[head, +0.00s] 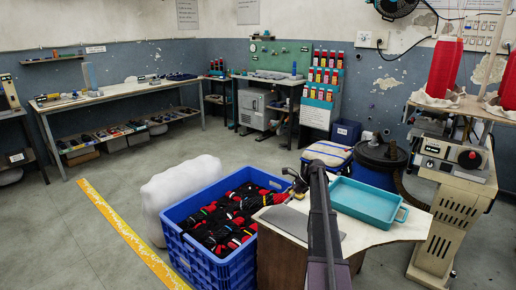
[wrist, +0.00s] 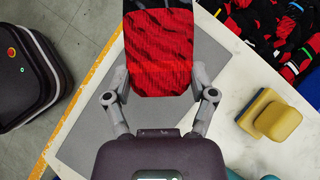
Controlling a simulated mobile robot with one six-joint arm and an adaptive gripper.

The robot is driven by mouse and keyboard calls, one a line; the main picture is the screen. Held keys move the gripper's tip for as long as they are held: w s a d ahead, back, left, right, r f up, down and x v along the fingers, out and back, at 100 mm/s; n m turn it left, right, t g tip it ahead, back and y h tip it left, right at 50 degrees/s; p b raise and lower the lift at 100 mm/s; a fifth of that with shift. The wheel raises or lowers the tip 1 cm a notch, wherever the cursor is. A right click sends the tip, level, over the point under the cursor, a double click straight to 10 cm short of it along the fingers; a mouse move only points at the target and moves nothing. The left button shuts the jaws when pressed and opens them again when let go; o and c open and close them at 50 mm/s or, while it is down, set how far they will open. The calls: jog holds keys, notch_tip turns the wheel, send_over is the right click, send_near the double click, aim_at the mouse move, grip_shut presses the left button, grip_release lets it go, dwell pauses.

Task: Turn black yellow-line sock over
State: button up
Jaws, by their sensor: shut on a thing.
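My gripper (wrist: 160,80) is shut on a sock (wrist: 160,55) in the wrist view, with one finger at each side of its near end. The sock is red with dark stripes there and black toward the top edge, where the picture cuts it off. I cannot make out a yellow line on it. The sock is above a grey mat (wrist: 90,130) on the white table (wrist: 225,140). In the head view my gripper (head: 297,184) is over the left part of the table, near the crate; the held sock is hard to tell from the socks behind it.
A blue crate (head: 208,266) full of black and red socks stands left of the table. A teal tray (head: 372,206) is on the table's right part. A yellow block-shaped thing (wrist: 277,121) lies right of the mat. A white sack (head: 180,190) stands behind the crate.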

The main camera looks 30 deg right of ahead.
jog(key=w+a+r+n+g+h+p, duration=0.2)
jog(key=w+r+n+g+h+p, duration=0.2)
jog(key=n, duration=0.9)
notch_tip(320, 180, up, 3)
jog(key=w+g+p, duration=0.2)
jog(key=p, duration=0.2)
jog(key=shift+w+a+f+p, duration=0.2)
jog(key=shift+w+a+p, duration=0.1)
jog(key=shift+w+a, duration=0.1)
jog(key=w+a+r+n+t+h+p, duration=0.1)
jog(key=w+r+n+p, duration=0.1)
jog(key=n+p, duration=0.1)
jog(key=w+a+r+n+t+p, duration=0.1)
jog(key=w+r+n+p, duration=0.1)
jog(key=n, duration=0.3)
jog(key=w+r+n+t+h+p, duration=0.1)
jog(key=w+r+n+p, duration=0.1)
jog(key=r+n+p, duration=0.1)
jog(key=shift+w+a+r+n+h+p, duration=0.3)
jog(key=shift+a+r+n, duration=0.15)
jog(key=shift+n, duration=0.55)
jog(key=shift+w+a+r+n+t+p, duration=0.2)
jog(key=shift+w+r+n+t+p, duration=0.3)
jog(key=shift+n, duration=0.5)
jog(key=shift+r, duration=0.1)
